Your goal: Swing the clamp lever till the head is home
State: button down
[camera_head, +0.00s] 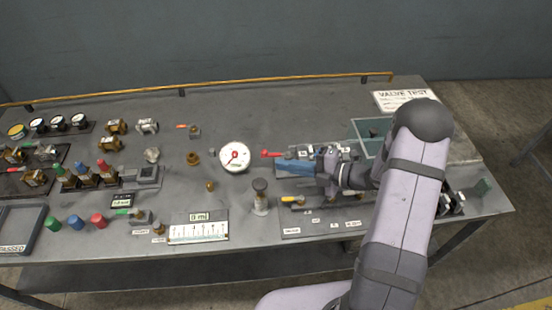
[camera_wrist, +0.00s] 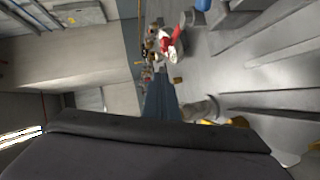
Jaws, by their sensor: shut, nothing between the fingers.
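A red-handled lever (camera_head: 270,154) sticks out to the left from a metal fixture (camera_head: 318,152) at the right of the bench. I take it for the clamp lever; the clamp head cannot be made out. A blue block (camera_head: 296,167) lies along the fixture's front. My gripper (camera_head: 328,181) is shut and empty, just in front of the fixture and to the right of the red handle, apart from it. My arm hides the fixture's right side. In the wrist view a red and white part (camera_wrist: 172,43) shows beyond a dark part of my gripper.
A yellow-handled part (camera_head: 293,199) lies on a labelled plate in front of the fixture. A round gauge (camera_head: 235,157) and an upright post (camera_head: 260,197) stand to the left. A green-edged tray (camera_head: 362,128) lies behind my arm. Bare bench shows behind the gauge.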

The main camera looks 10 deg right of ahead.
jog(key=b+v, duration=0.1)
jog(key=v, duration=0.6)
jog(key=shift+s+a, duration=0.2)
jog(key=shift+s, duration=0.1)
jog(key=shift+f, duration=0.1)
jog(key=s+a+f+n+g+h, duration=0.1)
jog(key=s+a+n+g+h, duration=0.1)
jog(key=s+a+n+g, duration=0.35)
jog(key=s+a+n+g+h, duration=0.1)
jog(key=s+a+n+g, duration=0.15)
jog(key=s+n, duration=0.6)
jog(key=s+d+n+h, duration=0.2)
jog(key=d+n+h, duration=0.2)
jog(key=n, duration=1.1)
jog(key=s+d+n+h, duration=0.2)
jog(key=d+n+h, duration=0.2)
jog(key=n, duration=1.1)
jog(key=shift+n+t+h, duration=0.3)
jog(key=shift+h, duration=0.8)
jog(key=shift+s, duration=0.15)
